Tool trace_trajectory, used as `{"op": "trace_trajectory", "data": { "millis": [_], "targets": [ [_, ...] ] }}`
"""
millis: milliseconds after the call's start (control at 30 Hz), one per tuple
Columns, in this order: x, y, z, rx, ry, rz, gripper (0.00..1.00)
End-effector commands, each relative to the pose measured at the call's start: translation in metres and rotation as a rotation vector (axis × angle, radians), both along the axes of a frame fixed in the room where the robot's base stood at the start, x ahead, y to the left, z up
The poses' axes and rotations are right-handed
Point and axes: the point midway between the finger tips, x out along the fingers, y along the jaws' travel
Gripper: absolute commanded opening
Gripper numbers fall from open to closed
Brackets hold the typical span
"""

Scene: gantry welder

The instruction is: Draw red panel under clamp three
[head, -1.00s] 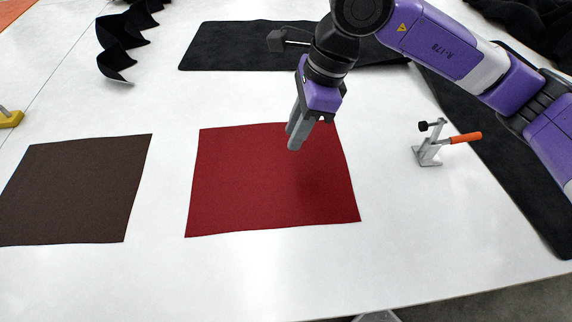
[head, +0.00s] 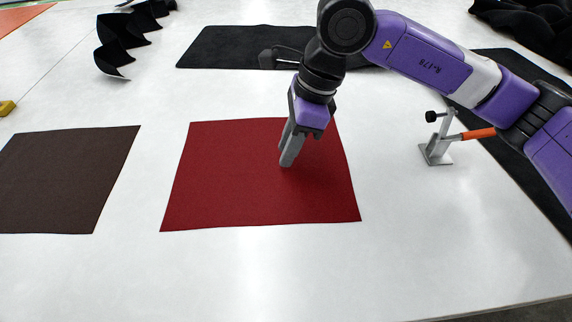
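The red panel (head: 235,185) is a flat red cloth-like sheet lying on the white table in the middle of the head view. A toggle clamp (head: 437,148) with an orange handle stands on the table to the right of the panel, apart from it. No number shows on it. My gripper (head: 286,163) points down over the upper right part of the red panel, its fingertips close to the surface. I cannot tell whether they touch it. The fingers look close together, but any gap between them is hidden by the viewing angle.
A dark brown panel (head: 65,180) lies to the left of the red one. Black mats (head: 225,47) lie at the back and right. A dark curled strip (head: 120,45) stands at the back left. A yellow object (head: 6,107) is at the left edge. The front table area is clear.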

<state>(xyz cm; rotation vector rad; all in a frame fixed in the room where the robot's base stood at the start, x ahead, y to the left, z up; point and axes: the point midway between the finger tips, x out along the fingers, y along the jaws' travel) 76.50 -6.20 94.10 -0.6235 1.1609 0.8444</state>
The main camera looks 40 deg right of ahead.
Motion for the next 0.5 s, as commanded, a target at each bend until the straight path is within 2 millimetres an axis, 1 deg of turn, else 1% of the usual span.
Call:
{"op": "trace_trajectory", "data": {
  "millis": [267, 500],
  "targets": [
    [0.0000, 0.0002, 0.0002, 0.000, 0.000, 0.000, 0.25],
    [-0.0001, 0.0002, -0.0038, 0.000, 0.000, 0.000, 0.25]
  ]
}}
